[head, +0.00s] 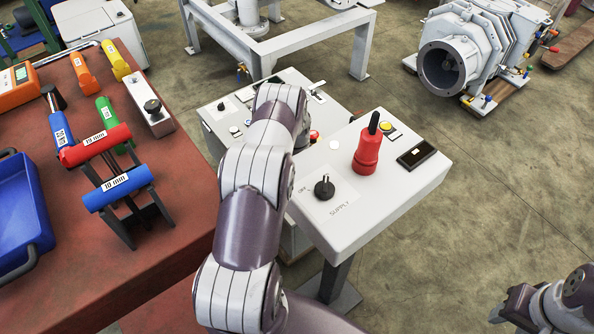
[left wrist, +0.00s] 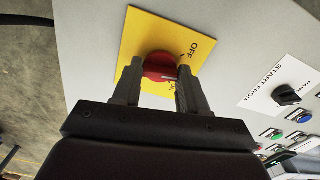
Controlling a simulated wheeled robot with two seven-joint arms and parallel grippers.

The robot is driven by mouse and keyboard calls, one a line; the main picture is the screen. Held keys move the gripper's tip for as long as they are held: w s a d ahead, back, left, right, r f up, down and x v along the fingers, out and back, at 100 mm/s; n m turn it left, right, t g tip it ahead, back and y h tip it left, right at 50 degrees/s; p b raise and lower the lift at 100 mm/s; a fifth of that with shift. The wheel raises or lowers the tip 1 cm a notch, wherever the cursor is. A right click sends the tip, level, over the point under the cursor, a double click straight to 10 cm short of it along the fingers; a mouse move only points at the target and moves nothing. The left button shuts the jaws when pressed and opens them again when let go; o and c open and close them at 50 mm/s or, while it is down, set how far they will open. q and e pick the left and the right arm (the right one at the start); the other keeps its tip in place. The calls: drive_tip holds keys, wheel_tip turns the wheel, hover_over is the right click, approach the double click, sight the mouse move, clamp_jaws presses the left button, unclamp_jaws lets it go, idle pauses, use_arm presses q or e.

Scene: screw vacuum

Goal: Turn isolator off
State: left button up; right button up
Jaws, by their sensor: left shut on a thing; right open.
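The isolator is a red rotary knob (left wrist: 158,66) on a yellow plate (left wrist: 139,32) in the left wrist view. The plate reads OFF near its upper right corner, and ON is partly hidden by a finger. In the head view my left arm hides this gripper and the knob. My right gripper (head: 506,302) is open and empty at the lower right, away from the panels.
A grey supply box (head: 375,218) with a black knob (head: 324,187) and a red handled part (head: 368,150) stands in front. The left wrist view shows another black knob (left wrist: 287,95) and several buttons. A red table (head: 165,232) with tools is left.

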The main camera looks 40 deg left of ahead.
use_arm(q)
drive_tip(key=n, duration=0.3)
drive_tip(key=shift+n, duration=2)
drive_tip(key=o, duration=1.1)
drive_tip(key=shift+c, duration=0.2)
wheel_tip(320, 180, up, 13)
drive_tip(key=p, duration=0.2)
drive_tip(key=shift+f, duration=0.15)
